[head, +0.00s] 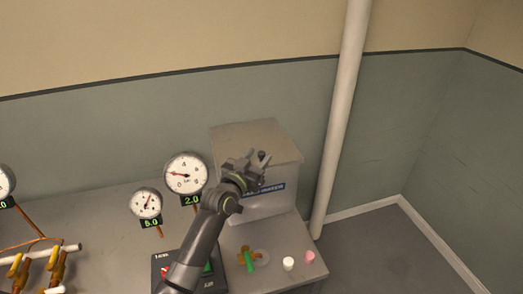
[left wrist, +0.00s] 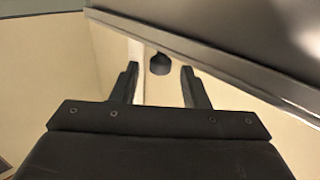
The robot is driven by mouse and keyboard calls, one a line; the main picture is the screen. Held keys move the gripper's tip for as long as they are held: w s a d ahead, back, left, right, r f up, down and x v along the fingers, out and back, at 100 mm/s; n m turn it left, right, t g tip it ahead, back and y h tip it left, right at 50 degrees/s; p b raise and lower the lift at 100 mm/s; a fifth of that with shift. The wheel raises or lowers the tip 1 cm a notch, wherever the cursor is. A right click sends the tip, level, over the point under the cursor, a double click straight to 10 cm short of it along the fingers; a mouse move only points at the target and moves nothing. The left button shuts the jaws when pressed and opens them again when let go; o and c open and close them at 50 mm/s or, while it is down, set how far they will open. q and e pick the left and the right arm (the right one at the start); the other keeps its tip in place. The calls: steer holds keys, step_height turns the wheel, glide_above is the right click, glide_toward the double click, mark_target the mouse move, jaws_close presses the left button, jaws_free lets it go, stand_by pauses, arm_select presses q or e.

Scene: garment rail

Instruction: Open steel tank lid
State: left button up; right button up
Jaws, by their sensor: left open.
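The steel tank (head: 268,206) is a grey box at the back of the bench, with a dark label on its front. Its flat lid (head: 262,134) lies closed on top. A small black knob (head: 262,155) shows at the lid's front edge. My left gripper (head: 253,163) is at the front of the lid, close to the knob, and partly hides the tank's front. In the left wrist view its jaws (left wrist: 159,69) are open, with the knob (left wrist: 160,63) between the fingertips. I cannot tell whether they touch it. My right gripper is not in view.
A large gauge (head: 186,173) and a smaller one (head: 146,204) stand left of the tank. A green-handled valve (head: 248,260), a white knob (head: 288,263) and a pink knob (head: 310,256) are in front. A white pipe (head: 338,125) rises right of the tank.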

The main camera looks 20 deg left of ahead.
mark_target(257, 148)
arm_select(q)
steer(key=shift+w+d, duration=0.15)
steer(key=shift+w, duration=0.55)
steer(key=shift+w+d, duration=0.15)
steer(key=shift+w, duration=0.55)
steer(key=shift+c, duration=0.3)
jaws_close()
